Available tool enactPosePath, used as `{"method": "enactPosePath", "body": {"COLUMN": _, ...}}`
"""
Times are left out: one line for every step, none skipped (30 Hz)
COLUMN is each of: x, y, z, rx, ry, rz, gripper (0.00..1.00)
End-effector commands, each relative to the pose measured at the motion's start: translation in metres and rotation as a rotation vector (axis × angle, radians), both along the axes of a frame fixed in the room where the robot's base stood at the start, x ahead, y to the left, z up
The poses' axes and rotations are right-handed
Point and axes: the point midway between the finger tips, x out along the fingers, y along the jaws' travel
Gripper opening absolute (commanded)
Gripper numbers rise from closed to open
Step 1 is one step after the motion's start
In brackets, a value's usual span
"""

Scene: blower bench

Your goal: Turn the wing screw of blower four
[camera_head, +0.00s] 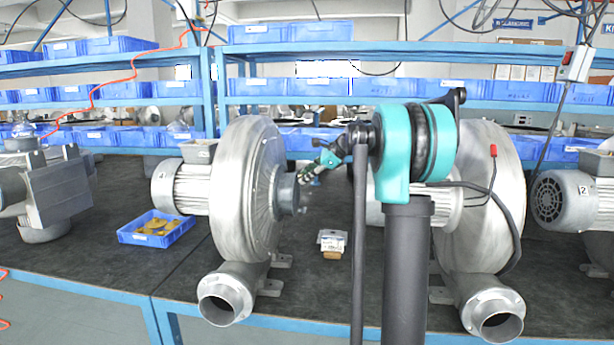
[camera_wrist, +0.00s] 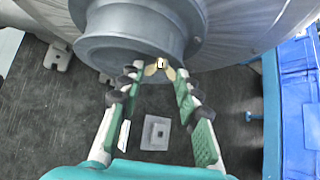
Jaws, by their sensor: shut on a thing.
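A large grey blower (camera_head: 250,180) stands left of centre in the head view, with its round inlet pipe (camera_head: 288,194) facing right. I cannot read a number on it. In the wrist view the inlet pipe (camera_wrist: 130,35) fills the upper part. A small brass-coloured wing screw (camera_wrist: 160,66) sits at the pipe's lower rim. My gripper (camera_head: 303,179) reaches the pipe from the right in the head view. In the wrist view my gripper (camera_wrist: 157,76) has its fingertips on both sides of the wing screw, shut on it. The screw is too small to make out in the head view.
Another blower (camera_head: 490,190) stands right, partly behind my arm. A motor marked 2 (camera_head: 565,200) is at far right. A blue tray (camera_head: 157,238) with yellow parts lies left. A small white-and-brown item (camera_head: 332,241) lies on the dark bench (camera_head: 290,310). Blue bins (camera_head: 290,32) line shelves behind.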

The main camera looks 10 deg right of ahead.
Motion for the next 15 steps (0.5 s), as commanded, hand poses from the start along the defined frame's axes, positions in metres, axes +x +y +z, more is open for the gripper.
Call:
{"method": "enactPosePath", "body": {"x": 0.0002, "y": 0.0008, "z": -0.0003, "rx": 0.000, "ry": -0.001, "rz": 0.001, "gripper": 0.37}}
{"method": "enactPosePath", "body": {"x": 0.0002, "y": 0.0008, "z": -0.0003, "rx": 0.000, "ry": -0.001, "rz": 0.001, "gripper": 0.41}}
{"method": "enactPosePath", "body": {"x": 0.0001, "y": 0.0008, "z": -0.0003, "rx": 0.000, "ry": -0.001, "rz": 0.001, "gripper": 0.46}}
{"method": "enactPosePath", "body": {"x": 0.0001, "y": 0.0008, "z": -0.0003, "rx": 0.000, "ry": -0.001, "rz": 0.001, "gripper": 0.49}}
{"method": "enactPosePath", "body": {"x": 0.0001, "y": 0.0007, "z": -0.0002, "rx": 0.000, "ry": -0.001, "rz": 0.001, "gripper": 0.53}}
{"method": "enactPosePath", "body": {"x": 0.0001, "y": 0.0006, "z": -0.0003, "rx": 0.000, "ry": -0.001, "rz": 0.001, "gripper": 0.54}}
{"method": "enactPosePath", "body": {"x": 0.0000, "y": 0.0006, "z": -0.0002, "rx": 0.000, "ry": -0.001, "rz": 0.001, "gripper": 0.54}}
{"method": "enactPosePath", "body": {"x": 0.0000, "y": 0.0006, "z": -0.0002, "rx": 0.000, "ry": -0.001, "rz": 0.001, "gripper": 0.54}}
{"method": "enactPosePath", "body": {"x": 0.0000, "y": 0.0005, "z": -0.0001, "rx": 0.000, "ry": -0.001, "rz": 0.001, "gripper": 0.54}}
{"method": "enactPosePath", "body": {"x": 0.0000, "y": 0.0004, "z": -0.0002, "rx": 0.000, "ry": -0.001, "rz": 0.001, "gripper": 0.54}}
{"method": "enactPosePath", "body": {"x": 0.0000, "y": 0.0004, "z": -0.0002, "rx": 0.000, "ry": -0.001, "rz": 0.001, "gripper": 0.54}}
{"method": "enactPosePath", "body": {"x": 0.0000, "y": 0.0004, "z": -0.0001, "rx": 0.000, "ry": -0.001, "rz": 0.001, "gripper": 0.54}}
{"method": "enactPosePath", "body": {"x": 0.0000, "y": 0.0002, "z": 0.0000, "rx": 0.000, "ry": -0.001, "rz": 0.001, "gripper": 0.54}}
{"method": "enactPosePath", "body": {"x": -0.0003, "y": -0.0001, "z": 0.0004, "rx": 0.000, "ry": -0.001, "rz": 0.001, "gripper": 0.54}}
{"method": "enactPosePath", "body": {"x": -0.0010, "y": -0.0011, "z": 0.0012, "rx": 0.000, "ry": 0.000, "rz": 0.000, "gripper": 0.54}}
